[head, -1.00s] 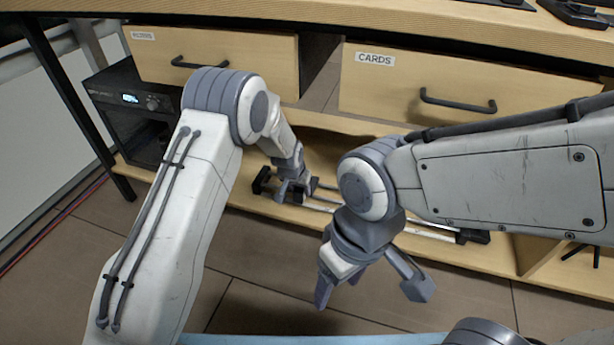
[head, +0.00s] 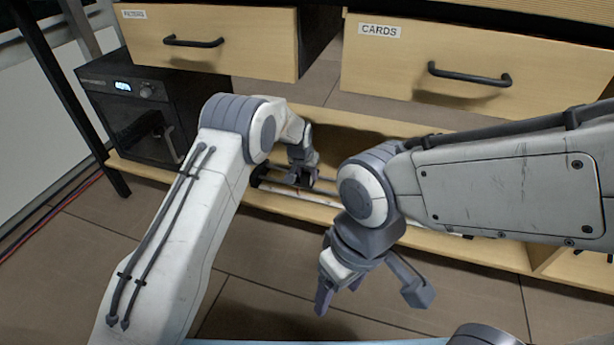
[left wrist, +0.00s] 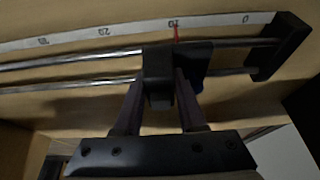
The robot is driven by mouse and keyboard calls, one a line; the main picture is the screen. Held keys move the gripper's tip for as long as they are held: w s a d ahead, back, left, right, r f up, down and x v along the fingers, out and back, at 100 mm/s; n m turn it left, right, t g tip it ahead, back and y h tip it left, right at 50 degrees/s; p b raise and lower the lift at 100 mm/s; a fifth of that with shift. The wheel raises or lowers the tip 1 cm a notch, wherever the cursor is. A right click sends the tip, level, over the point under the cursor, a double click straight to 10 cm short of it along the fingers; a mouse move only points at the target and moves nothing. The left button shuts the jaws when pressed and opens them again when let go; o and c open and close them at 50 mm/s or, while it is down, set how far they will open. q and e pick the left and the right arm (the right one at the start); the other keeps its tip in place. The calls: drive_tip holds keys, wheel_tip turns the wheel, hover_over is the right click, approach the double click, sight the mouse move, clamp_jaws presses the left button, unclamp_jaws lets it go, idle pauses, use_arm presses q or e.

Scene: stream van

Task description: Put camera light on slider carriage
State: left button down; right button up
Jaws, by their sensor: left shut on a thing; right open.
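The slider has two metal rails (left wrist: 70,70) and a white scale strip (left wrist: 115,35) on the wooden shelf. Its dark carriage (left wrist: 192,55) sits near the 10 mark with a red pointer; the black end block (left wrist: 280,45) is beyond it to the right in the left wrist view. My left gripper (head: 303,180) is shut on the carriage; its fingers flank the carriage's dark block in the left wrist view (left wrist: 160,100). My right gripper (head: 370,297) is open and empty in front of the shelf, above the floor. I see no camera light in these frames.
Two wooden drawers stand above the shelf, the left one (head: 240,50) and the CARDS drawer (head: 400,62). A black device with a blue display (head: 125,100) sits on the left. A dark table leg (head: 62,90) stands left of it.

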use_arm(q)
drive_tip(key=shift+f, duration=0.15)
drive_tip(key=shift+c, duration=2.4)
unclamp_jaws()
